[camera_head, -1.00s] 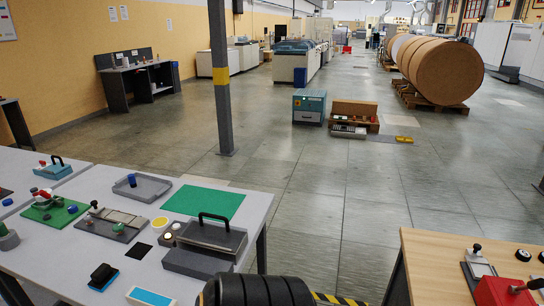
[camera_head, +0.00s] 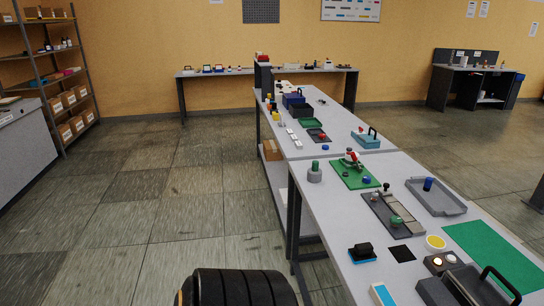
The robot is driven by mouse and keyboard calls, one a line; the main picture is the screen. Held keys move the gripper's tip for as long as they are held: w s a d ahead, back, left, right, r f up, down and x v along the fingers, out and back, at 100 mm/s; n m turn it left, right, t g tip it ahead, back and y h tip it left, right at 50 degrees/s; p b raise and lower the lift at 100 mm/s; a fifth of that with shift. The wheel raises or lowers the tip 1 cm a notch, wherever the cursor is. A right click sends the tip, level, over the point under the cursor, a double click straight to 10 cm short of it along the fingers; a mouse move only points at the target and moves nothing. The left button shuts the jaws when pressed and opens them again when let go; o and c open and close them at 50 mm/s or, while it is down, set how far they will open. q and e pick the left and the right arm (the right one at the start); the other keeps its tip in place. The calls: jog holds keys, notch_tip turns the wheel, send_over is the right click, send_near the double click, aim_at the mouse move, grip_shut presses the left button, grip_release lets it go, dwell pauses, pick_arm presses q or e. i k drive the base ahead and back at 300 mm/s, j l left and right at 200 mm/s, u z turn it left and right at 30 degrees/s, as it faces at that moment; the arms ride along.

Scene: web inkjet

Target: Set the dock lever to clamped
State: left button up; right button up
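No part in view is marked as the dock lever, so I cannot tell which one it is. A grey plate fixture (camera_head: 379,208) on the near table has an upright black-knobbed lever (camera_head: 387,186) at its far end and a green knob (camera_head: 397,221) near its middle. Beyond it, a green base (camera_head: 354,176) carries a red-and-white clamp-like part (camera_head: 352,158) and a blue knob (camera_head: 366,180). Their settings are too small to read. Neither of my grippers is in view.
The near table (camera_head: 330,208) also holds a grey tray (camera_head: 436,197), a green mat (camera_head: 496,251), a black-handled box (camera_head: 465,288) and a black-and-blue block (camera_head: 362,252). More tables continue behind it. The floor (camera_head: 200,205) left of the tables is clear. A shelf rack (camera_head: 55,75) stands far left.

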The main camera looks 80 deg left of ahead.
aim_at(354, 155)
jog(key=u, duration=1.9)
jog(key=z, duration=0.45)
jog(key=i+j+z, duration=0.15)
jog(key=j+z, duration=0.15)
jog(key=z, duration=0.15)
jog(key=i+j+z, duration=0.15)
jog(key=j+z, duration=0.25)
jog(key=i+j+z, duration=0.1)
jog(key=j+z, duration=0.2)
jog(key=z, duration=0.15)
jog(key=j+z, duration=0.15)
jog(key=j, duration=0.65)
jog(key=j+z, duration=0.15)
jog(key=j, duration=0.6)
jog(key=j+z, duration=0.2)
jog(key=j, duration=0.6)
jog(key=k+j+z, duration=0.15)
jog(key=j, duration=0.6)
jog(key=k+j, duration=0.1)
jog(key=j, duration=0.95)
jog(key=k+j, duration=0.15)
jog(key=j, duration=0.4)
